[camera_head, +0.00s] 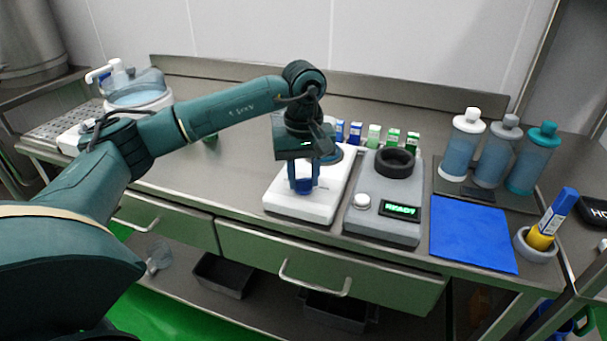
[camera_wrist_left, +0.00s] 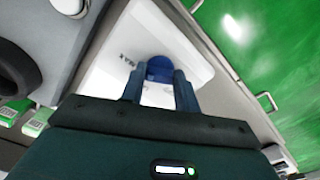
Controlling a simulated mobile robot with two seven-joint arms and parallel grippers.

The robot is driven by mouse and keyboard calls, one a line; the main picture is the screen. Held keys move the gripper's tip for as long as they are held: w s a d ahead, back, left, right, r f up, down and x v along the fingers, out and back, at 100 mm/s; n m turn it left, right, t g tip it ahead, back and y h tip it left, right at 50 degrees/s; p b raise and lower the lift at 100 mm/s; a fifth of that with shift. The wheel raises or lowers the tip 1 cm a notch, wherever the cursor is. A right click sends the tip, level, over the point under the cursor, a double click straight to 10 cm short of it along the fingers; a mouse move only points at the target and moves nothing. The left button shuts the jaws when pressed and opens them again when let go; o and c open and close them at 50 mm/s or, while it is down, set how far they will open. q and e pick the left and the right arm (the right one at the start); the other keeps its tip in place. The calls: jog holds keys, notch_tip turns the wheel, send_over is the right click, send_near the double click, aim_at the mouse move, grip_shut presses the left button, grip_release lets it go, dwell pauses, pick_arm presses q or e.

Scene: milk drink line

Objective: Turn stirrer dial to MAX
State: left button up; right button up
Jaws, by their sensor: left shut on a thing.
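The white stirrer (camera_head: 304,212) stands on the steel counter, left of a grey device. Its blue dial (camera_head: 304,186) sits at the front of its top. My left gripper (camera_head: 304,178) points down over the stirrer, with its fingers at the dial. In the left wrist view the round blue dial (camera_wrist_left: 159,68) lies between the two fingertips of my left gripper (camera_wrist_left: 160,80), shut on it. Dark lettering that looks like "MAX" shows on the white top beside the dial. The dial's pointer is hidden, so its setting cannot be told. My right gripper is not in view.
The grey device (camera_head: 383,222) with a "READY" display stands close on the right. Several small cartons (camera_head: 374,135) stand behind. Bottles (camera_head: 464,145), a blue mat (camera_head: 472,236) and a marker in a grey cup (camera_head: 535,246) are further right. The counter left of the stirrer is mostly clear.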

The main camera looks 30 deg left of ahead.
aim_at(304, 181)
pick_arm(q)
jog(key=o, duration=1)
notch_tip(304, 181, up, 13)
jog(key=shift+r, duration=0.15)
